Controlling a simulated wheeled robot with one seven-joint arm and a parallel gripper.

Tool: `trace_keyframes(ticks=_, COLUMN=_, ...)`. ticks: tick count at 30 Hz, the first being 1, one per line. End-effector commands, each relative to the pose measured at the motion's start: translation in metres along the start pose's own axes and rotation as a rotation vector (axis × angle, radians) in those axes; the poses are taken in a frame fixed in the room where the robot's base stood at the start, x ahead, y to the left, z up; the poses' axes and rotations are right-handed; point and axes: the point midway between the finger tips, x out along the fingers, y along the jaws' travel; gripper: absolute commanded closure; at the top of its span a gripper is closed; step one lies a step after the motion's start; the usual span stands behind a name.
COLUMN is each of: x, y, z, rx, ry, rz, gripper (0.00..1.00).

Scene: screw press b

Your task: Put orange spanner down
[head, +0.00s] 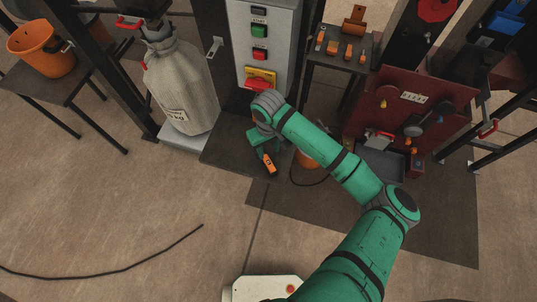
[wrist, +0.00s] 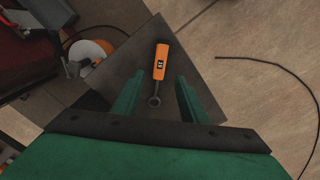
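The orange spanner (head: 269,163) has an orange handle with a black label and a dark ring end. My gripper (head: 259,147) is open and empty, just above and behind the spanner. The dark plate (wrist: 135,62) shows beneath it in the wrist view. The height of my fingers above the plate is hard to judge.
A grey control cabinet (head: 271,50) with buttons stands behind. A pale sack (head: 182,85) stands to the left. A black cable (head: 110,273) lies on the open floor in front.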

Motion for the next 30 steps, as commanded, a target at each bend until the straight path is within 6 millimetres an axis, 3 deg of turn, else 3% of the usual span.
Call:
trace_keyframes(ticks=8, x=-0.024, y=0.000, z=0.000, rx=0.000, ry=0.000, rz=0.000, gripper=0.61)
trace_keyframes(ticks=30, x=-0.024, y=0.000, z=0.000, rx=0.000, ry=-0.001, rz=-0.001, gripper=0.61)
